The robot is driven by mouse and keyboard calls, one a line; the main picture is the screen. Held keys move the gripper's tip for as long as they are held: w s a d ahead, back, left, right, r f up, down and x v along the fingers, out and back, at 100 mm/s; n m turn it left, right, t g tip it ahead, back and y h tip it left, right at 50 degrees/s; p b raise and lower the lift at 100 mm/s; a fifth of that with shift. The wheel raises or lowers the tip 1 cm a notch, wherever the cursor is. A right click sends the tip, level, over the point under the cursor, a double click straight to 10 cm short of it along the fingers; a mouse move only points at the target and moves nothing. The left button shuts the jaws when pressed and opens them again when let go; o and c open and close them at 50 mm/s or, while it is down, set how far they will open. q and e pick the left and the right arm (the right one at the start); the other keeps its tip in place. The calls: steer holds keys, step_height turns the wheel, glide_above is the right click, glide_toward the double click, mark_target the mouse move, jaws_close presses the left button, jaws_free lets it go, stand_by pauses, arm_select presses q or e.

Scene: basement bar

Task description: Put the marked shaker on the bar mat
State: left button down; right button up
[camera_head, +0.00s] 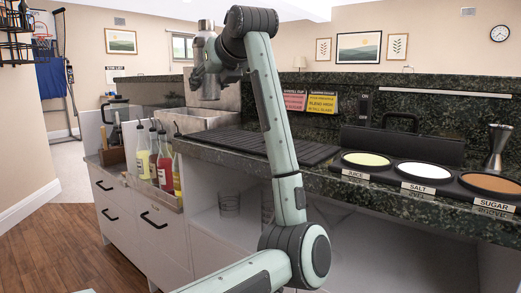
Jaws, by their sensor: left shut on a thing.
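My left gripper (203,69) is shut on a silver metal shaker (206,41). The shaker is upright, and its middle is partly hidden by the gripper. It appears in front of the steel sink area at the left end of the counter. I cannot make out a mark on it. The dark ribbed bar mat (319,153) lies on the counter, to the right of and lower in the picture than the shaker. My left arm crosses in front of the mat and hides part of it. My right gripper is not in view.
Rimmer dishes of juice (367,159), salt (424,171) and sugar (490,184) sit right of the mat. A metal jigger (497,147) stands behind them. Several bottles (164,163) fill a rail at left. A steel sink (190,118) is behind. The visible mat is clear.

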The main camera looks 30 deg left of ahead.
arm_select(q)
steer(key=shift+w+d, duration=0.15)
steer(key=shift+d, duration=0.15)
steer(key=w+d+f, duration=0.1)
steer(key=w+f, duration=0.1)
steer(key=w, duration=0.1)
steer(key=w+d+f, duration=0.2)
steer(key=w, duration=0.1)
steer(key=w+d+f, duration=0.2)
steer(key=w, duration=0.2)
steer(key=shift+f+b, duration=0.3)
step_height(320, 180, down, 4)
steer(key=shift+r+b, duration=0.1)
steer(key=shift+b, duration=0.25)
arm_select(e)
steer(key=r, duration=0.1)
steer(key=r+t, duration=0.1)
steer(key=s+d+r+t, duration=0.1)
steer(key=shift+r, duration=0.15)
arm_select(q)
steer(key=shift+f, duration=0.2)
steer(key=c, duration=1.2)
jaws_free()
steer(key=shift+f, duration=0.15)
steer(key=o, duration=0.5)
steer(key=shift+c, duration=0.2)
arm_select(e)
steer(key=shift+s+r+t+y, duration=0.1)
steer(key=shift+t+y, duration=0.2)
